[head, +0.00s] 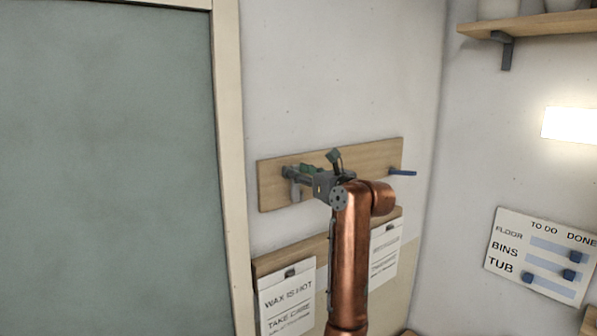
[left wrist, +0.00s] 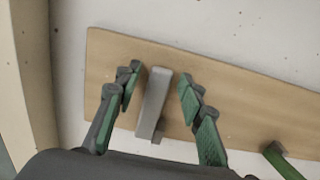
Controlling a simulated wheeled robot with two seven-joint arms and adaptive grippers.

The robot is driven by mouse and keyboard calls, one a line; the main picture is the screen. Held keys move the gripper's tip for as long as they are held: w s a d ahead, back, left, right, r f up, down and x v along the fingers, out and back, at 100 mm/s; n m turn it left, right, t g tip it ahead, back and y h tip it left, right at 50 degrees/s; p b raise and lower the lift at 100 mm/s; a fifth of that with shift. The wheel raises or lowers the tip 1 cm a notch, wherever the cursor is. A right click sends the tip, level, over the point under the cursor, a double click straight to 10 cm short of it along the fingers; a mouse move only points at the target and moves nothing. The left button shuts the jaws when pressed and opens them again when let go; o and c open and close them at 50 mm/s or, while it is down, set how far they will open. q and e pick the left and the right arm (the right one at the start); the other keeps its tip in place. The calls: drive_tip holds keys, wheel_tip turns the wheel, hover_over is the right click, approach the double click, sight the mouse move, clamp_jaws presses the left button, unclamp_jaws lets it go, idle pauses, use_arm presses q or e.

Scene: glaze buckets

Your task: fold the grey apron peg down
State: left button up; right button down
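The grey peg (left wrist: 152,104) is a pale grey bar on a wooden board (left wrist: 230,88) on the wall. In the left wrist view it stands between the two green-padded fingers of my left gripper (left wrist: 157,88), with a gap on both sides. The head view shows my left gripper (head: 298,173) at the left part of the board (head: 375,157), its fingers partly covering the grey peg (head: 296,190). I cannot tell exactly how far the peg is tilted. My left gripper is open and empty. My right gripper is not in view.
A green peg (left wrist: 280,160) is right of the grey one. A blue peg (head: 402,173) sticks out at the board's right end. Below are paper notices (head: 287,303) on a second board. A door frame (head: 229,150) stands left; a shelf (head: 530,26) is upper right.

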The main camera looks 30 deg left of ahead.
use_arm(q)
drive_tip(key=shift+c, duration=0.3)
clamp_jaws()
idle(0.3)
